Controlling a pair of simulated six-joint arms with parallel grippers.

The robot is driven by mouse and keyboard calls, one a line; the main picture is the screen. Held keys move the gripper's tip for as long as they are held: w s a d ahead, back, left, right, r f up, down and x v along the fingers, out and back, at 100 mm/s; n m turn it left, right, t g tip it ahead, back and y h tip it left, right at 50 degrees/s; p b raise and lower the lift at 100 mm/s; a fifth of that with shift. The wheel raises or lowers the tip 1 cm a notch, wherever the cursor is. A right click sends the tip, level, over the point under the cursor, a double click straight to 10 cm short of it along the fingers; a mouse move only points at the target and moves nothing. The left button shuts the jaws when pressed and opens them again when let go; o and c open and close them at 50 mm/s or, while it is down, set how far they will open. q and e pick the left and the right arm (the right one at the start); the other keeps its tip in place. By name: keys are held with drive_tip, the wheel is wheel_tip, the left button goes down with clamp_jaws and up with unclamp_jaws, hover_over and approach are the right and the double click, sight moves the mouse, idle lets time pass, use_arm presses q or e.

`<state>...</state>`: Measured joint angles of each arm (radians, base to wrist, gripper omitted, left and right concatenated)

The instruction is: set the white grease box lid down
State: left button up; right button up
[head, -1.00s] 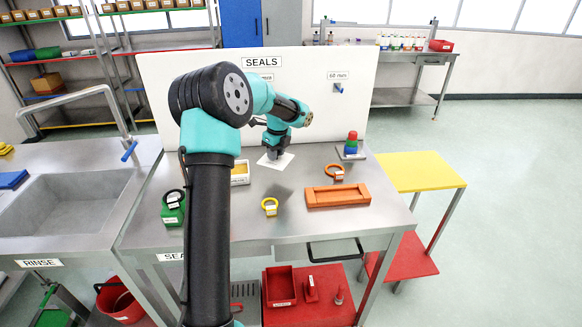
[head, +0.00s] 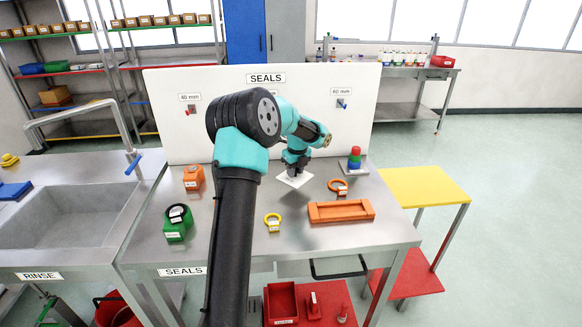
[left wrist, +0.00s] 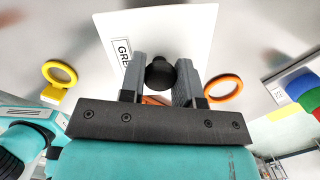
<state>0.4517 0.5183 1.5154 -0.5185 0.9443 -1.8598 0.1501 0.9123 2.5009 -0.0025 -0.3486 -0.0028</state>
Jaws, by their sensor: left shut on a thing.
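My left gripper (head: 295,170) is shut on the black knob (left wrist: 160,73) of the white grease box lid (head: 296,180). The lid is a flat white plate with a partly hidden "GRE" label, and it fills the top middle of the left wrist view (left wrist: 190,30). It is over the back middle of the steel table (head: 345,232), left of the stacked coloured pieces. I cannot tell whether its underside touches the table. The grease box is not visible. My right gripper is not in view.
A yellow ring (head: 272,219), an orange ring (head: 338,185) and an orange tray (head: 341,212) lie in front of the lid. The stacked pieces (head: 354,158) stand to its right. A white SEALS board (head: 220,95) rises behind. Green (head: 176,229) and orange (head: 193,178) holders stand at left.

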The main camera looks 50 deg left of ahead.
use_arm(q)
drive_tip(key=w+a, duration=0.2)
drive_tip(key=a, duration=0.1)
drive_tip(key=w+a, duration=0.3)
drive_tip(key=w+a+f, duration=0.1)
drive_tip(key=w+a, duration=0.2)
idle(0.3)
drive_tip(key=shift+f, duration=0.15)
drive_tip(key=shift+f, duration=1.65)
drive_tip(key=shift+f, duration=0.1)
drive_tip(key=o, duration=0.9)
drive_tip(key=r, duration=0.4)
drive_tip(key=d+r, duration=0.1)
drive_tip(key=r, duration=0.7)
drive_tip(key=shift+s+d+r, duration=0.1)
drive_tip(key=shift+d, duration=0.15)
